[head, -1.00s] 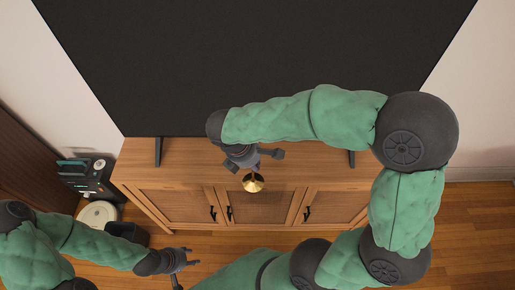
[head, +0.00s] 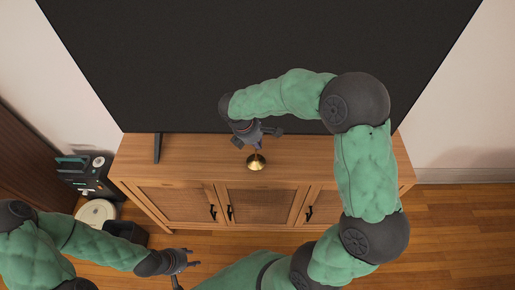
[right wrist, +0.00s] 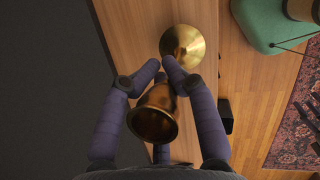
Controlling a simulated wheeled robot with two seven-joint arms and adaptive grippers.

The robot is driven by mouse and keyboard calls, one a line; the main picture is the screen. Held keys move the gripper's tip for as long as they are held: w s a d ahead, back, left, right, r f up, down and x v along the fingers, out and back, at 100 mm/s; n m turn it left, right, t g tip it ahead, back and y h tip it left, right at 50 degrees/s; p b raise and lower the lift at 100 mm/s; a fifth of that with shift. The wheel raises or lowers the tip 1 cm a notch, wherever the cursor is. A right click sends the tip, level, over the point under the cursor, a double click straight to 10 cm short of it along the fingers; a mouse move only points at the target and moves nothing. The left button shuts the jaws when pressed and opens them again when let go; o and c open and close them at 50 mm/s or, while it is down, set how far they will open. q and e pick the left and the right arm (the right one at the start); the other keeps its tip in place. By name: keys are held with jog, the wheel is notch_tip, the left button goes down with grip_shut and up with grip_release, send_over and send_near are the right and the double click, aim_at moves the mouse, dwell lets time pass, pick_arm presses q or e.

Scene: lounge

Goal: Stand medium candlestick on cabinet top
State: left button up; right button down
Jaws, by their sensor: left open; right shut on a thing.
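The brass candlestick (head: 257,161) is in my right gripper (head: 258,136), its round base towards the front edge of the wooden cabinet top (head: 200,152). In the right wrist view my right gripper's fingers (right wrist: 162,72) close on its stem, between the wide base disc (right wrist: 182,45) and the flared cup (right wrist: 153,118). The base appears over the cabinet top; I cannot tell whether it touches. My left gripper (head: 183,266) is open and empty, low in front of the cabinet at the left.
A large dark television (head: 260,60) stands at the back of the cabinet top, on feet (head: 157,148). The top is bare around the candlestick. A dark appliance (head: 85,172) and a round pale device (head: 97,211) are left of the cabinet. A patterned rug (right wrist: 297,130) lies on the floor.

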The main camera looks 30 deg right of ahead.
aim_at(258, 158)
jog(key=shift+w+f+b, duration=0.15)
jog(key=shift+f+b, duration=0.4)
jog(key=shift+f, duration=1.05)
jog(key=shift+f, duration=0.1)
jog(key=c, duration=1)
grip_release()
jog(key=shift+o, duration=0.2)
jog(key=p+v, duration=0.3)
jog(key=v, duration=0.9)
